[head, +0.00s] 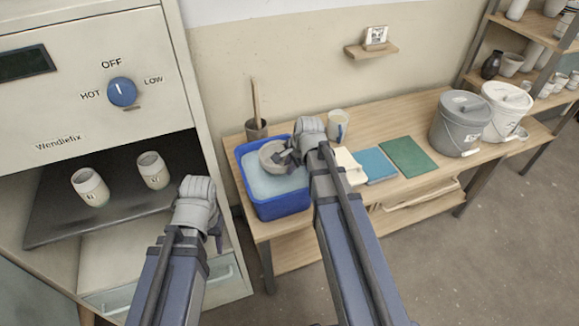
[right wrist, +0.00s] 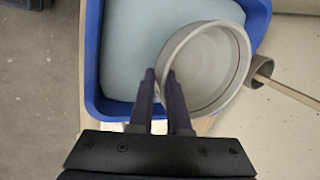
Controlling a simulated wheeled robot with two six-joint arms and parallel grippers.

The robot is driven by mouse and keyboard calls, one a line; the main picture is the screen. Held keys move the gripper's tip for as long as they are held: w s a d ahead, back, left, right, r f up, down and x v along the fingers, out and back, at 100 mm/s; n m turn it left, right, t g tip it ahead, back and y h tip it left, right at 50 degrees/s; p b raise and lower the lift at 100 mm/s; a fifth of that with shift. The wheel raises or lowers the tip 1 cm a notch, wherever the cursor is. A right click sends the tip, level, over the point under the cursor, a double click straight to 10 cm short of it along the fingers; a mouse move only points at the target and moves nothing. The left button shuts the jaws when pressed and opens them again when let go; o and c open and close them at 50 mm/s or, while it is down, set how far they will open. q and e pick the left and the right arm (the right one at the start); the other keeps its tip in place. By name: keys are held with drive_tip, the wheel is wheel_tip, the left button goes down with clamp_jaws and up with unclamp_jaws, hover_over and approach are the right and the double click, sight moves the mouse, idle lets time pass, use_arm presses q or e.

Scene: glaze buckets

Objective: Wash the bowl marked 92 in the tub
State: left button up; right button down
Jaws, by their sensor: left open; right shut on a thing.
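A grey bowl (head: 273,156) is over the blue tub (head: 285,207), which holds pale blue water. My right gripper (head: 289,157) is shut on the bowl's rim. In the right wrist view the bowl (right wrist: 210,68) is between the fingertips (right wrist: 161,78), and the tub (right wrist: 93,60) lies beneath it. I cannot tell whether the bowl touches the water. No number is readable on the bowl. My left gripper (head: 200,215) is open and empty, in front of the kiln's right edge.
The kiln (head: 100,80) at left holds two pale cups (head: 90,187) on its dark shelf. Blue (head: 374,165) and green (head: 408,156) tiles, then grey (head: 460,122) and white (head: 505,110) buckets, are to the right.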

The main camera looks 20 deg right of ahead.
drive_tip(key=shift+r, duration=0.1)
wheel_tip(320, 180, up, 6)
drive_tip(key=p, duration=0.6)
drive_tip(key=shift+r+p, duration=0.2)
drive_tip(key=shift+p, duration=0.1)
drive_tip(key=shift+f, duration=0.1)
